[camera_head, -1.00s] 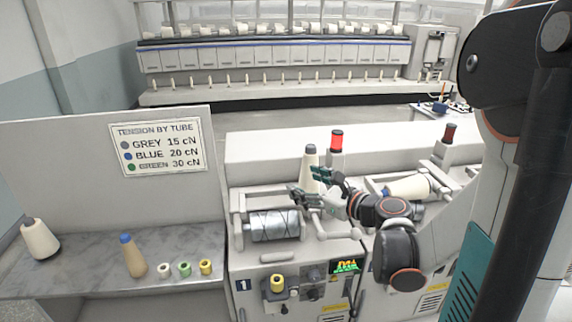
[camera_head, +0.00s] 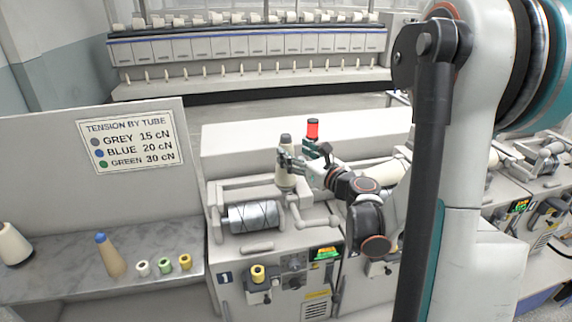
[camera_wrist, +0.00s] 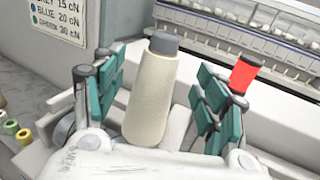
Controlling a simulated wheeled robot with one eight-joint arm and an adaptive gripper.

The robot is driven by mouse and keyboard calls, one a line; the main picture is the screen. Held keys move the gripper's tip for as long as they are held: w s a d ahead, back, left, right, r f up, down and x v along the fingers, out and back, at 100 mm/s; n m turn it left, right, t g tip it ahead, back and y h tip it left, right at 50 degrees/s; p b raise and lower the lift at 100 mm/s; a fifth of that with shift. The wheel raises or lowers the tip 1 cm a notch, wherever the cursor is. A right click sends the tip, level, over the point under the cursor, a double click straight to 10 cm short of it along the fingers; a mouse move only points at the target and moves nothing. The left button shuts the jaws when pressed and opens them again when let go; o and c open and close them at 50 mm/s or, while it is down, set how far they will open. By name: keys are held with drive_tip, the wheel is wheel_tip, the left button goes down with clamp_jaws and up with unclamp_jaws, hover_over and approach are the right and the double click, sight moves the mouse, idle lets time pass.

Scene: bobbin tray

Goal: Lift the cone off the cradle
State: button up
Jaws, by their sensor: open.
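The cone (camera_head: 286,172) is cream yarn with a grey tube tip and stands upright at the back of the winding unit. It also shows large in the middle of the wrist view (camera_wrist: 150,100). My gripper (camera_head: 303,162) is open, with its teal finger pads on either side of the cone. In the wrist view the pads stand left and right of the cone, with a clear gap at the right; at the left I cannot tell whether the pad touches. The cone's foot and the cradle under it are hidden by my gripper.
A red lamp (camera_head: 312,130) stands just behind my gripper. A grey drum (camera_head: 253,216) lies in the front of the unit. A tan cone with a blue tip (camera_head: 110,256) and several small bobbins stand on the left shelf. A tension sign (camera_head: 127,145) is above it.

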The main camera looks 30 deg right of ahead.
sight(290, 150)
drive_tip(key=w, duration=0.5)
drive_tip(key=shift+a+f, duration=0.2)
drive_tip(key=shift+a, duration=0.1)
drive_tip(key=c, duration=1.5)
